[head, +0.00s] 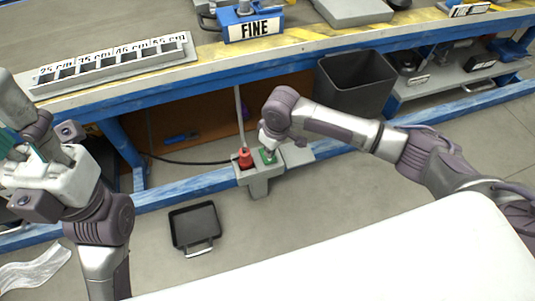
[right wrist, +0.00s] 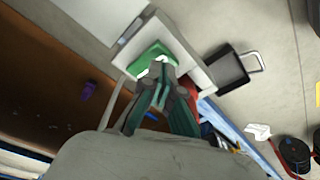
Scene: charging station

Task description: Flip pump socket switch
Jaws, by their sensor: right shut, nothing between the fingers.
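The grey pump socket box (head: 259,186) is mounted low on the blue bench rail. A red plug (head: 245,159) sits on its left part, and a green switch (head: 268,157) is on its right part. My right gripper (head: 266,148) is at the green switch, pointing down. In the right wrist view, the closed fingertips (right wrist: 158,72) overlap the edge of the green switch (right wrist: 148,56); nothing is between them. Whether they touch it, and the switch's position, I cannot tell. My left gripper (head: 12,143) is at the left edge, far from the socket; its fingers are partly cut off.
A black tray with a handle (head: 194,226) lies on the floor in front of the socket. A black cable (head: 190,162) runs left from the socket. The floor right of the tray is clear.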

